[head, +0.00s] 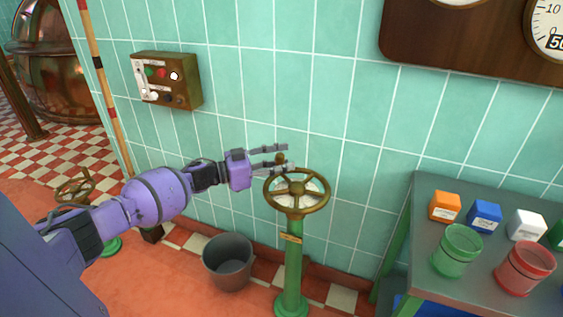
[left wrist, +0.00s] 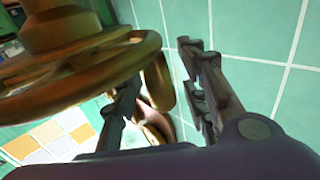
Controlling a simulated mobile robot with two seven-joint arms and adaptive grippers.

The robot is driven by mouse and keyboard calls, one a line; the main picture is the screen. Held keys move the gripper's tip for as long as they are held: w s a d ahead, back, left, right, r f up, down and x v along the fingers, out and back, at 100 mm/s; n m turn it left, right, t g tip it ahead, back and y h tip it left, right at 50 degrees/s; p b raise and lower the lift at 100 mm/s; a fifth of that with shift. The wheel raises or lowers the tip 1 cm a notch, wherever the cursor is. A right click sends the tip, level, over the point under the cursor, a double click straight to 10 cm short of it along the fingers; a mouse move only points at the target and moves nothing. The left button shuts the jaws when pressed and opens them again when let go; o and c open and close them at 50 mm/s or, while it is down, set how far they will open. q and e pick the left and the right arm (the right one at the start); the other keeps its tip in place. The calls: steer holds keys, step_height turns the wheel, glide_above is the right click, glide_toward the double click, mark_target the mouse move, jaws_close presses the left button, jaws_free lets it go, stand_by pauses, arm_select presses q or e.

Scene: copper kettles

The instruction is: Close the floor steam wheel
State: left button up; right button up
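The brass steam wheel (head: 297,191) stands on a green floor post (head: 293,262) in front of the tiled wall. A pale disc shows beneath its spokes. In the left wrist view the wheel's rim (left wrist: 75,75) fills the upper left. My left gripper (head: 285,157) is at the wheel's far left edge, fingers pointing right. Its fingers are apart, with a brass knob (head: 280,158) between them. The knob also shows in the left wrist view (left wrist: 158,82), with a visible gap to the right finger. Contact with the left finger is unclear. My right gripper is not in view.
A grey bucket (head: 228,262) stands left of the post. A green table (head: 425,225) with coloured boxes and jars is at right. A switch box (head: 167,80) hangs on the wall. Another handwheel (head: 75,187) is partly behind my arm.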

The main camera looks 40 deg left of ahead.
arm_select(q)
steer(key=v, duration=1.2)
